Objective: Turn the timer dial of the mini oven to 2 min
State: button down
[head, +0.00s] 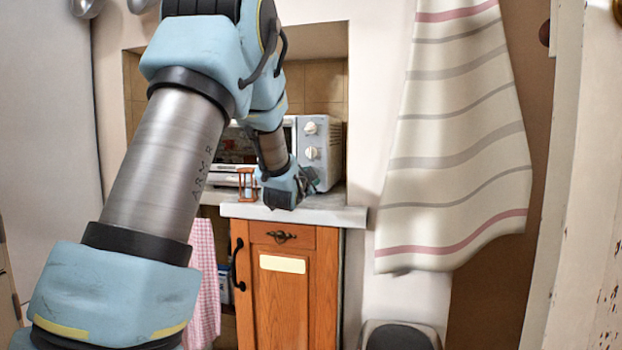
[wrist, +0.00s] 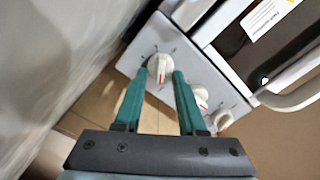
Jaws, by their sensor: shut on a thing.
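The white mini oven (head: 222,150) stands in the tiled niche, with a column of dials on its grey front panel. The upper dial (head: 310,128) and middle dial (head: 312,153) show in the head view. My gripper (head: 309,178) is at the panel's lower end and hides the lowest dial there. In the wrist view my gripper (wrist: 160,76) has its two green fingers on either side of the white end dial (wrist: 160,68), shut on it. The two other dials (wrist: 201,97) (wrist: 223,119) are beside the right finger. The dial markings are too small to read.
A small wooden hourglass (head: 247,184) stands on the counter (head: 335,213), left of my gripper. The oven door handle (wrist: 292,97) juts out near the panel. A striped towel (head: 455,140) hangs at right. A wooden cabinet (head: 310,290) is below.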

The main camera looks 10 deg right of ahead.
jog(key=c, duration=0.5)
grip_release()
jog(key=b+v, duration=0.1)
jog(key=v, duration=0.9)
jog(key=shift+s+a, duration=0.15)
jog(key=shift+s, duration=0.25)
